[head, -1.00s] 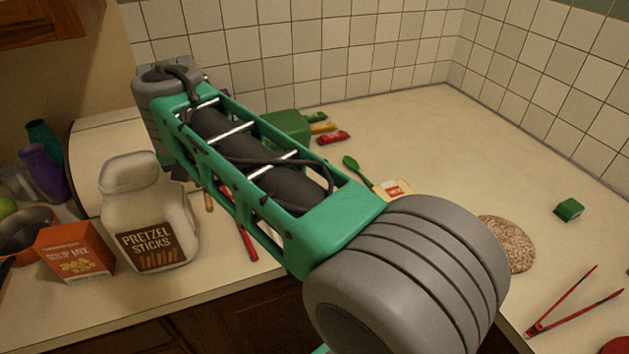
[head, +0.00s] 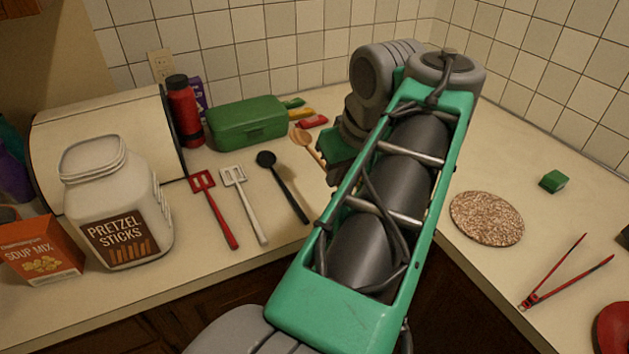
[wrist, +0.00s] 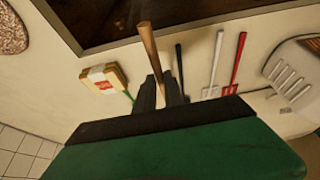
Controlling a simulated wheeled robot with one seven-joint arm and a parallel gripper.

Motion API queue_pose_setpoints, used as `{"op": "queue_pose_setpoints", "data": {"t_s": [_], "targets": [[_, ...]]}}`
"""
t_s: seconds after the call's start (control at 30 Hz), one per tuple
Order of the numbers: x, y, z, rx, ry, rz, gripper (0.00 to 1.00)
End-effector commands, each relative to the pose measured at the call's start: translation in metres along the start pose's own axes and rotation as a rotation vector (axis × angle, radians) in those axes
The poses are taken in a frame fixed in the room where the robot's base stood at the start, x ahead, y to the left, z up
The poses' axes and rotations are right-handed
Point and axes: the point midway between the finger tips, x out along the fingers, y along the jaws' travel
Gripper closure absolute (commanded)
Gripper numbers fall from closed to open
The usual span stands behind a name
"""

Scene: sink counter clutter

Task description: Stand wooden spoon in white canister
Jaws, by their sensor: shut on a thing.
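The wooden spoon (head: 298,133) shows its bowl end in the head view, pointing up and left from my gripper (head: 335,168). In the wrist view its brown handle (wrist: 149,48) runs between the two dark fingers of my gripper (wrist: 161,92), which is shut on it. Whether the spoon is clear of the counter I cannot tell. The white canister (head: 84,200), labelled PRETZEL STICKS, stands upright at the left in the head view, well apart from the gripper. Its mouth faces up; its inside is not visible. My arm hides most of the gripper and the spoon's handle in the head view.
A red spatula (head: 218,212), a white spatula (head: 245,208) and a black spoon (head: 284,188) lie between canister and gripper. Behind them are a green box (head: 248,122) and red bottle (head: 184,112). A soup mix box (head: 40,255) stands beside the canister. A trivet (head: 487,218) lies right.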

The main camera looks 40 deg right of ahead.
Motion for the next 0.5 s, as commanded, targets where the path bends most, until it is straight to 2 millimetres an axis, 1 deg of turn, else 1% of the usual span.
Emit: {"op": "queue_pose_setpoints", "data": {"t_s": [0.03,0.27,0.3,0.4,0.5], "targets": [[0.017,0.0,-0.006,-0.006,-0.003,-0.007,1.0],[0.067,0.018,-0.056,-0.004,-0.004,-0.006,1.0],[0.081,0.019,-0.058,-0.002,-0.005,-0.007,1.0],[0.104,0.024,-0.066,0.0,-0.003,-0.005,1.0],[0.118,0.028,-0.071,0.0,-0.002,-0.003,1.0]]}}
